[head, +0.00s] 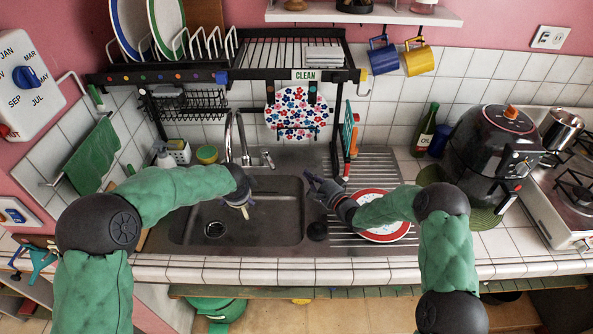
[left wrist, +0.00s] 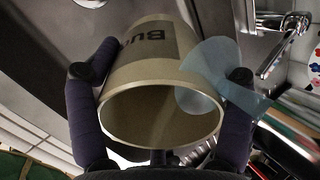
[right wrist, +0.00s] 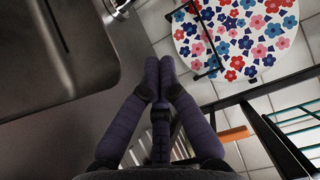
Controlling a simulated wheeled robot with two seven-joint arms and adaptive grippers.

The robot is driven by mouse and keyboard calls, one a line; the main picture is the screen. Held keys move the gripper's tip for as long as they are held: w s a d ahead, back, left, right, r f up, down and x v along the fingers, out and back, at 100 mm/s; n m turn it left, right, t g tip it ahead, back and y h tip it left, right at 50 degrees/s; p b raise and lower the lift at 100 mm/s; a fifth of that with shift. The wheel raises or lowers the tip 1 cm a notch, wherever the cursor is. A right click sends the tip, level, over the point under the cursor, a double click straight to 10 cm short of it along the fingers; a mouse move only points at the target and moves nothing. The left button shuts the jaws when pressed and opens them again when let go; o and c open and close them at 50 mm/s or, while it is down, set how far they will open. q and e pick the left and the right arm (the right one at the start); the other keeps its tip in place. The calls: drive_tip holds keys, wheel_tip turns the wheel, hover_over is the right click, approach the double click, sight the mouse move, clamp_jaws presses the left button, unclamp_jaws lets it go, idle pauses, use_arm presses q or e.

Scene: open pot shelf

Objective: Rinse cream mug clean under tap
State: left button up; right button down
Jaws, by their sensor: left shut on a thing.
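My left gripper (head: 243,203) is shut around the cream mug (head: 240,202) over the sink (head: 270,220). In the left wrist view the mug (left wrist: 125,80) lies between two dark fingers, its open mouth facing the camera and dark letters on its wall. A translucent pale-blue shape, which looks like water (left wrist: 205,90), crosses its right side. The tap (head: 241,150) rises just behind this gripper; metal tap parts (left wrist: 285,35) show at upper right. My right gripper (head: 313,182), empty, has its fingertips together (right wrist: 160,75) at the sink's right edge. The mug's inside is mostly shaded.
A red-rimmed plate (head: 385,232) lies on the drainboard beneath my right arm. A flowered round board (head: 298,112) hangs behind the sink under the dish rack (head: 290,55). Blue (head: 383,57) and yellow (head: 419,58) mugs hang upper right. An air fryer (head: 490,150) stands on the right.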

sight(269, 159)
drive_tip(key=w+a, duration=0.6)
drive_tip(key=a, duration=0.3)
drive_tip(key=shift+s+a, duration=0.1)
drive_tip(key=shift+a, duration=0.1)
drive_tip(key=shift+s+a, duration=0.55)
drive_tip(key=shift+a, duration=0.35)
drive_tip(key=shift+d, duration=0.15)
